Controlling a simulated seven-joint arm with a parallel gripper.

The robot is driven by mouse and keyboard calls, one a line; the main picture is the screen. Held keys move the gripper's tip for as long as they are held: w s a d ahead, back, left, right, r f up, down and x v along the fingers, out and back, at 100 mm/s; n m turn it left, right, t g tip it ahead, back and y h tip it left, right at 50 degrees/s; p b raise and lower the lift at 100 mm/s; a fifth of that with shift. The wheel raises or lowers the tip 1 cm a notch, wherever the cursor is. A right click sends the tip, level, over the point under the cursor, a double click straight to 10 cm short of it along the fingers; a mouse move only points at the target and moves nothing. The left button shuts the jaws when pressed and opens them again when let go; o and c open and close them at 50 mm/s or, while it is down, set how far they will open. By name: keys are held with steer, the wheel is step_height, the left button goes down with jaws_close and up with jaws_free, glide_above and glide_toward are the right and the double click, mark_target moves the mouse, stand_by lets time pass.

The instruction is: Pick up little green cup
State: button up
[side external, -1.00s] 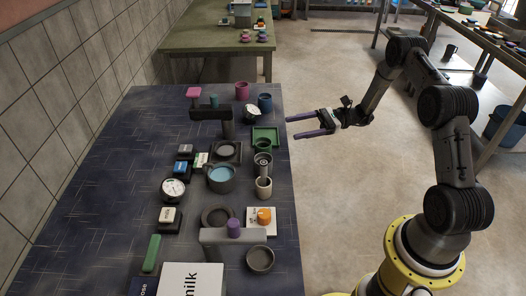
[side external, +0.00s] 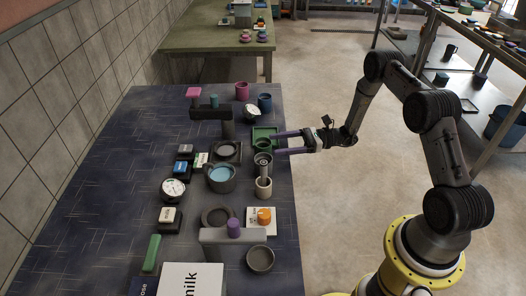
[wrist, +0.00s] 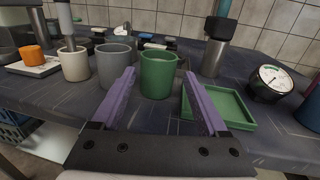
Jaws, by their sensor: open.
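The little green cup (wrist: 158,76) stands upright on the dark table, ahead of my gripper and between the lines of its two fingers in the wrist view. In the side view the cup (side external: 263,153) is small and sits at the table's right edge, just below the green tray. My gripper (side external: 276,143) is open, its purple fingers spread and pointing at the table's right edge. In the wrist view the fingers of my gripper (wrist: 158,82) are empty, with the cup beyond or between their tips; I cannot tell which.
A green square tray (wrist: 228,118) lies right of the cup. A grey cup (wrist: 115,66) and a cream cup (wrist: 76,66) stand to its left. A blue-filled pot (side external: 221,175) stands further in.

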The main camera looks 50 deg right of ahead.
mark_target(261, 144)
steer(key=shift+x, duration=2.3)
steer(key=shift+f, duration=0.1)
steer(key=c, duration=1.1)
